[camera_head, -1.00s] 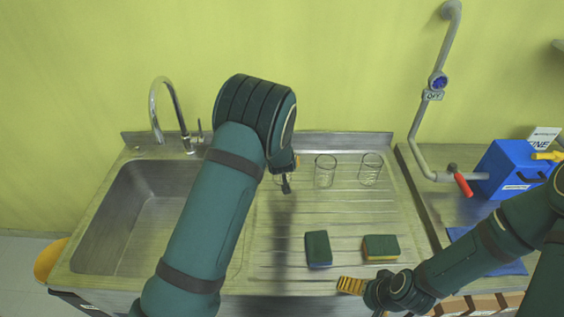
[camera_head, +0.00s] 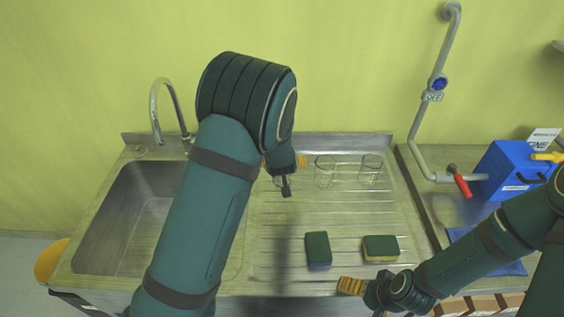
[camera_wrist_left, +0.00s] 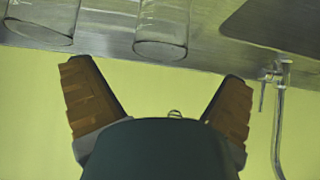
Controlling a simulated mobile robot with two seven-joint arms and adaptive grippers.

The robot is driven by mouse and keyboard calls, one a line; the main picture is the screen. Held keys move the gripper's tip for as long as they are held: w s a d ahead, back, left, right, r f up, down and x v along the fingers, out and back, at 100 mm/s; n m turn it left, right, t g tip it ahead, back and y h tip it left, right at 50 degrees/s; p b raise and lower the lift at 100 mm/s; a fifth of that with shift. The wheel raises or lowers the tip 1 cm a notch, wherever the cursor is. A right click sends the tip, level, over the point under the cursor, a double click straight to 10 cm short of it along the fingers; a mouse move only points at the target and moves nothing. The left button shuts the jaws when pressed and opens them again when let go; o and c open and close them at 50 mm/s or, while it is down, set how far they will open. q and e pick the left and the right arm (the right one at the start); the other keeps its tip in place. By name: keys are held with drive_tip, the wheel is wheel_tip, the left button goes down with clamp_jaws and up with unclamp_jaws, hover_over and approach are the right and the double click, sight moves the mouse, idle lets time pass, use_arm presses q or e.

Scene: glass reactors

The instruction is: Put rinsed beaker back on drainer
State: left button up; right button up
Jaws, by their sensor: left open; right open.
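Two clear glass beakers stand on the ridged steel drainer (camera_head: 350,215), one in the middle of its back edge (camera_head: 325,172) and one further right (camera_head: 370,170). A bit of glass shows beside my left gripper (camera_head: 294,174), mostly hidden by it. The left wrist view shows two beakers, one nearer the sink (camera_wrist_left: 162,32) and one further from it (camera_wrist_left: 42,22). Both stand beyond the spread fingers of my left gripper (camera_wrist_left: 155,82), which is open and empty. My right gripper (camera_head: 352,286) is open and empty at the drainer's front edge.
The sink basin (camera_head: 125,225) lies left of the drainer, with a curved tap (camera_head: 168,105) behind it. Two green and yellow sponges (camera_head: 318,250) (camera_head: 380,248) lie on the front of the drainer. A blue box (camera_head: 515,170) and a pipe with a red-handled valve (camera_head: 462,185) are at right.

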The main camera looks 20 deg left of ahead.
use_arm(q)
drive_tip(key=v, duration=0.6)
drive_tip(key=shift+p, duration=0.35)
drive_tip(key=shift+s+f, duration=0.1)
